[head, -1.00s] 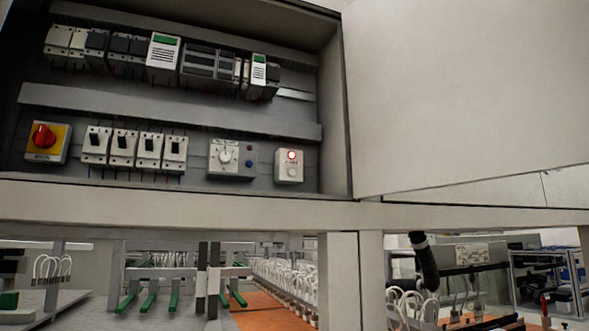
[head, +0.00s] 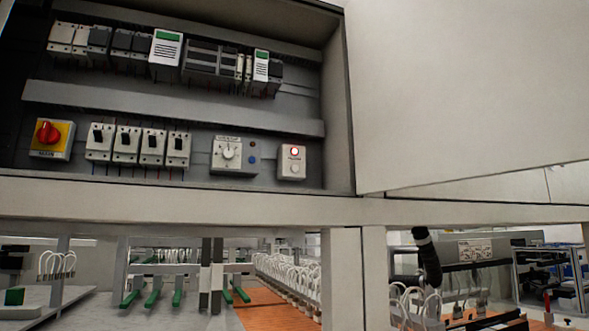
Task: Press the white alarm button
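The alarm box is a small pale box (head: 285,172) at the lower right inside the open electrical cabinet. A round lamp (head: 294,151) with a red glow sits on its upper part. The white alarm button (head: 294,169) is the small round cap below the lamp, and nothing covers it. Its label is too small to read clearly. My gripper does not show in the head view, so I cannot see its place or state.
Left of the alarm box are a dial unit (head: 233,155), several breakers (head: 152,147) and a red rotary switch (head: 48,132) on yellow. The open cabinet door (head: 460,90) fills the right. Below the cabinet's lower frame (head: 180,203) are racks and an orange surface (head: 275,316).

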